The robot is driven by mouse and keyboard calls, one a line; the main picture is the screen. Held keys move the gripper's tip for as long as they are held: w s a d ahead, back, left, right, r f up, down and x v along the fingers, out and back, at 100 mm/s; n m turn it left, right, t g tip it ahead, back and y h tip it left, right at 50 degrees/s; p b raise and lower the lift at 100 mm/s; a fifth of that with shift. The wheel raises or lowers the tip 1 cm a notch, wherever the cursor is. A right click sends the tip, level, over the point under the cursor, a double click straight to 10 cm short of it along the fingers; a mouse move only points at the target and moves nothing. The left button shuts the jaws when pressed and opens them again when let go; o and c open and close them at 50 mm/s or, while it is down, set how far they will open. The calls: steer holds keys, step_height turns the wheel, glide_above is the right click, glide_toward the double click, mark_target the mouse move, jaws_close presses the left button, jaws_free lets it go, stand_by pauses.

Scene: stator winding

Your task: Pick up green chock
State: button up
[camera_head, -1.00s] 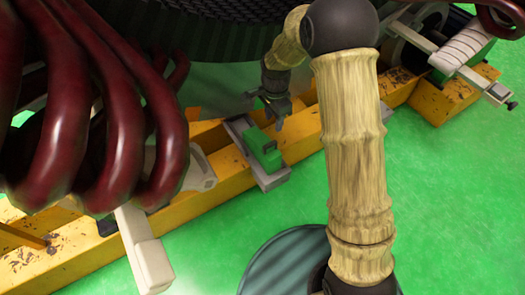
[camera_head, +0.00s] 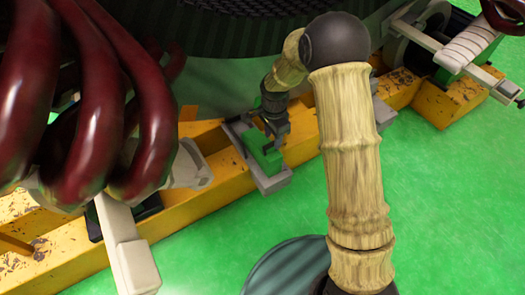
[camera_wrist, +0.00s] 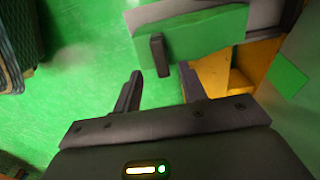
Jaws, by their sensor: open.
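The green chock (camera_head: 262,152) sits on a grey bracket (camera_head: 272,184) on the yellow beam. In the wrist view the chock (camera_wrist: 200,38) is at the top, with a short dark handle (camera_wrist: 160,55) on it. My gripper (camera_head: 272,138) is right at the chock and partly covers it in the head view. In the wrist view my gripper (camera_wrist: 161,71) is open, and the lower end of the handle shows between its fingertips. I cannot tell whether a finger touches the chock.
The yellow beam (camera_head: 215,190) runs diagonally across the scene. Thick dark red coils (camera_head: 90,110) stand at left, and a large dark ribbed body (camera_head: 240,40) is above the beam. A white bar (camera_head: 125,245) juts out lower left. Green floor (camera_head: 210,250) in front is open.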

steer(key=f+b, duration=0.2)
steer(key=f, duration=0.1)
steer(key=f+b, duration=0.2)
steer(key=shift+s+a, duration=0.15)
steer(key=shift+a, duration=0.2)
jaws_close()
